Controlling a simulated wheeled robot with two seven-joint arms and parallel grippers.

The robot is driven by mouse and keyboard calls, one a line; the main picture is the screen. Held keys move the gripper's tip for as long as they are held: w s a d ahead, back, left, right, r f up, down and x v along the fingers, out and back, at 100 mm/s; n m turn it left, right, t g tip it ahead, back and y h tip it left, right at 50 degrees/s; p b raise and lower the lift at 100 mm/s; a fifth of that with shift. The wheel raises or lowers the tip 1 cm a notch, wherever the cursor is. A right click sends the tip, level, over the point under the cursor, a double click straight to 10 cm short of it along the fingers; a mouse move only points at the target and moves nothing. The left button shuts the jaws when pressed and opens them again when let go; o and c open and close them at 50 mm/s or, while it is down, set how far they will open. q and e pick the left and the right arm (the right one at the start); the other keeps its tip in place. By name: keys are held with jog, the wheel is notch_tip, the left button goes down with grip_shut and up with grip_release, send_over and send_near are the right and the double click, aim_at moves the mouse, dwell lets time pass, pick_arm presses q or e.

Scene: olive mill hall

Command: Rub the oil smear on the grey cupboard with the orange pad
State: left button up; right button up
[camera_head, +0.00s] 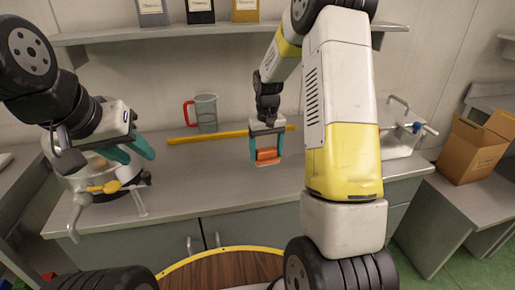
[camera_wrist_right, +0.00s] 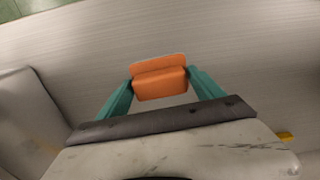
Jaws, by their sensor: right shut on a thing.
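My right gripper (camera_head: 266,152) is shut on the orange pad (camera_head: 267,155) and holds it over the grey worktop. In the right wrist view the pad (camera_wrist_right: 159,78) sits between the two teal fingers (camera_wrist_right: 160,92). The grey cupboard (camera_head: 240,222) is below the worktop, with two door handles on its front. I see no oil smear on the visible part of its front; much of it is cut off or hidden by my right arm.
A clear jug (camera_head: 205,113) with a red handle and a long yellow bar (camera_head: 205,137) are at the back. A cardboard box (camera_head: 470,150) is at the right. The worktop's front middle (camera_head: 200,180) is clear.

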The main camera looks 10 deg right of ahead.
jog(key=shift+r, duration=1.45)
